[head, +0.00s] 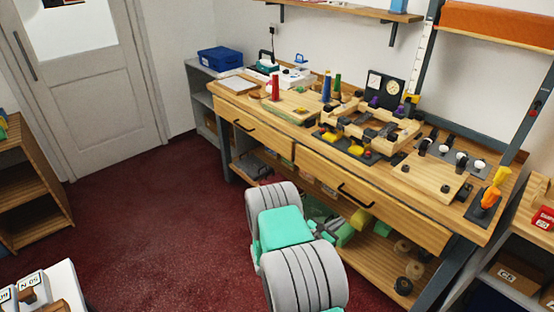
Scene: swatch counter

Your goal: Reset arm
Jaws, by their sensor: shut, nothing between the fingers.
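My arm shows in the head view as thick grey rounded links with teal covers, low in the middle of the picture. It stands in front of the workbench (402,216) and hides part of its lower shelf. My gripper is not in view. I see nothing held by the part of the arm that shows.
The workbench carries a wooden frame fixture, coloured spools, a dial gauge box (384,88) and an orange-handled tool (492,187). A blue bin (220,60) stands behind left. A wooden shelf unit (33,185) is at left. Red floor (150,215) between them is clear.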

